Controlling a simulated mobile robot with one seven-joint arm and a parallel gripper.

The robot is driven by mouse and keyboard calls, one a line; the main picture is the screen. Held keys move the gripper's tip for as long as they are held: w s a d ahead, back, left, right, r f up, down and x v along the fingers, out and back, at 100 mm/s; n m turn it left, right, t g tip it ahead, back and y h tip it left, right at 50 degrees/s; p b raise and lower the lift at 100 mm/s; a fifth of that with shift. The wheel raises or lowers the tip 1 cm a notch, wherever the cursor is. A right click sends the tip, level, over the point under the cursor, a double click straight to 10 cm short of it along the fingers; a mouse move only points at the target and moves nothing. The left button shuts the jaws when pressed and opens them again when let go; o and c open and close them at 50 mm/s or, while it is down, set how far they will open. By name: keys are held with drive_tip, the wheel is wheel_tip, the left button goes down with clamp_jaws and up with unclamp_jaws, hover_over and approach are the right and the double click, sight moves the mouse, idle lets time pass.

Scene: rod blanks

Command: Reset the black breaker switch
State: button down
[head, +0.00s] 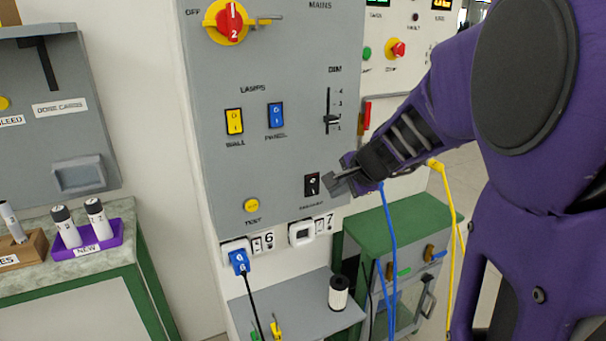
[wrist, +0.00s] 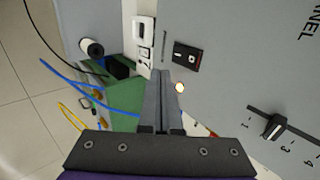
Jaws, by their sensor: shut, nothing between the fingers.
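The black breaker switch (head: 312,185) sits low on the right side of the grey panel (head: 290,60), with a small light-coloured lever on its face. It also shows in the wrist view (wrist: 186,57), just beyond and right of the fingertips. My gripper (head: 340,183) is shut and empty. In the head view its fingertips are close to the right side of the breaker; I cannot tell whether they touch it. In the wrist view my gripper (wrist: 160,75) points toward the panel's lower edge, and the breaker is not covered.
The panel also carries a dimmer slider (head: 331,119), yellow (head: 234,121) and blue (head: 275,115) lamp switches, a yellow test button (head: 251,205) and a red main knob (head: 229,22). Below are sockets (head: 301,232), a shelf (head: 285,312) and a green cabinet (head: 385,222) with hanging cables.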

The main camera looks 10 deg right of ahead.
sight(314, 195)
drive_tip(key=shift+w+a+f+b, duration=0.1)
drive_tip(key=shift+w+a+f, duration=0.3)
drive_tip(key=shift+w+f, duration=0.6)
drive_tip(key=shift+w+a+f+b, duration=0.15)
drive_tip(key=shift+w+a+f, duration=0.3)
drive_tip(key=shift+w, duration=1.05)
drive_tip(key=shift+w+a+f+b, duration=0.1)
drive_tip(key=shift+w+a+f, duration=0.25)
drive_tip(key=shift+w+f, duration=0.7)
drive_tip(key=shift+w+r, duration=0.15)
drive_tip(key=shift+w, duration=0.05)
drive_tip(key=shift+w, duration=0.15)
